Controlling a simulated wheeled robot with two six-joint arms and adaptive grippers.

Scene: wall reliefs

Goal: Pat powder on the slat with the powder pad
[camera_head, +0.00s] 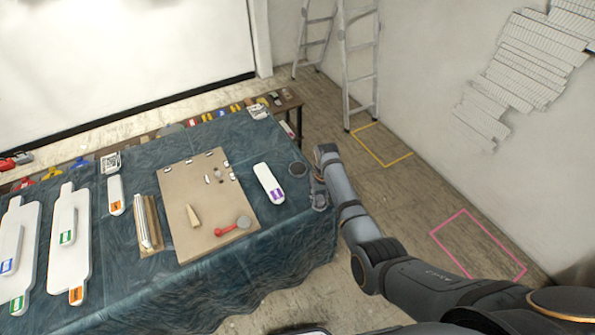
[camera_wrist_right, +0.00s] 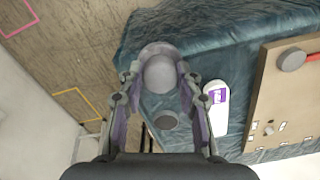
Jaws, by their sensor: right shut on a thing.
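My right gripper (camera_head: 319,182) is over the right end of the blue-draped table. In the right wrist view its fingers (camera_wrist_right: 158,80) are shut on a round grey pad with a domed knob, which I take for the powder pad (camera_wrist_right: 160,52). The pad's underside is hidden. A narrow pale slat (camera_head: 141,222) lies lengthwise on a light wooden strip, left of the tan board, well away from my right gripper. It does not show in the wrist view. My left gripper is out of view.
The table (camera_head: 268,245) also holds a dark disc (camera_head: 298,169), a purple-labelled white bottle (camera_head: 269,183), and a tan board (camera_head: 185,175) with a wedge (camera_head: 193,216) and a red-handled tool (camera_head: 228,229). White paddle shapes lie left. A ladder (camera_head: 360,65) stands behind.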

